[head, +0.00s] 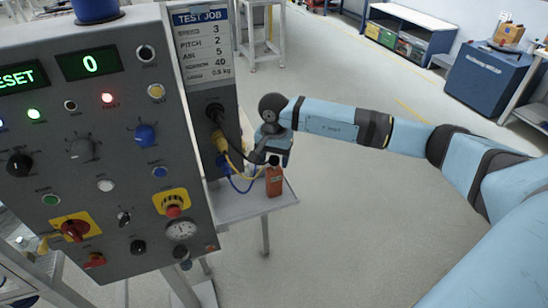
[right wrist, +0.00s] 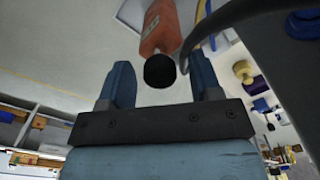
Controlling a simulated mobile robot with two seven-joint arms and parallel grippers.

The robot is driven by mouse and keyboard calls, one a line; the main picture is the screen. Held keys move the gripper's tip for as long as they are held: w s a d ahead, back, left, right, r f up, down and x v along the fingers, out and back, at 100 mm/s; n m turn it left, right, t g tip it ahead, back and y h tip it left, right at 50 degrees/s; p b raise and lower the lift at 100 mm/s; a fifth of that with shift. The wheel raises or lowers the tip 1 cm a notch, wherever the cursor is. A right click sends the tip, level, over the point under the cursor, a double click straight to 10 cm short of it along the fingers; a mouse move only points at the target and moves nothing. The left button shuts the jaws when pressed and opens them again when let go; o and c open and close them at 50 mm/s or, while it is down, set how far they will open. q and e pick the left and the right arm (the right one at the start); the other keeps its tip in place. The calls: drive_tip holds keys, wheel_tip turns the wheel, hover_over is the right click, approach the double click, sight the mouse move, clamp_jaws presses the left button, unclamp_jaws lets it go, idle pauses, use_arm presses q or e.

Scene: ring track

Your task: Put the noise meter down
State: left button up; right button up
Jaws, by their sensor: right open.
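The noise meter (head: 274,182) is an orange-red handheld body with a black ball tip. In the head view it stands upright on a small grey side shelf (head: 240,205) beside the control panel. My right gripper (head: 277,150) is just above and behind it. In the right wrist view the meter (right wrist: 160,28) lies ahead of the open fingers (right wrist: 160,88), with its black tip between them and a gap on each side. The fingers do not touch it there. My left gripper is not in view.
The grey control panel (head: 108,205) with knobs, buttons and displays fills the left. Yellow and blue plugs and cables (head: 228,155) hang close to the gripper by the test job sheet (head: 203,45). The floor right of the shelf is clear. A blue cabinet (head: 485,85) stands far back.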

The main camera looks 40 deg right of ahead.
drive_tip(key=shift+r, duration=0.55)
wheel_tip(320, 180, up, 10)
drive_tip(key=b, duration=0.2)
drive_tip(key=s+a+f+m+t+y, duration=0.2)
drive_tip(key=s+a+m+y, duration=0.2)
drive_tip(key=a+m+y, duration=0.4)
drive_tip(key=s+a+f+m+t+y, duration=0.1)
drive_tip(key=s+a+f+m+y, duration=0.3)
drive_tip(key=a, duration=0.6)
drive_tip(key=s+a+f+m+t+y, duration=0.1)
drive_tip(key=s+a+m+t+y, duration=0.15)
drive_tip(key=a+m+y, duration=0.65)
drive_tip(key=s+d+f+m+t+h, duration=0.25)
drive_tip(key=f+m+t+h, duration=0.35)
drive_tip(key=m, duration=0.7)
drive_tip(key=s+d+f+m+t+h, duration=0.2)
drive_tip(key=d+f+m+t+h, duration=0.4)
drive_tip(key=m, duration=0.8)
drive_tip(key=s+d+f+m+g+h, duration=0.1)
drive_tip(key=s+f+m+g+h, duration=0.4)
drive_tip(key=s+f+m, duration=0.5)
wheel_tip(320, 180, down, 3)
drive_tip(key=shift+s+r+m+g+h, duration=0.1)
drive_tip(key=shift+s+m+g+h, duration=0.2)
drive_tip(key=shift+s+g, duration=0.6)
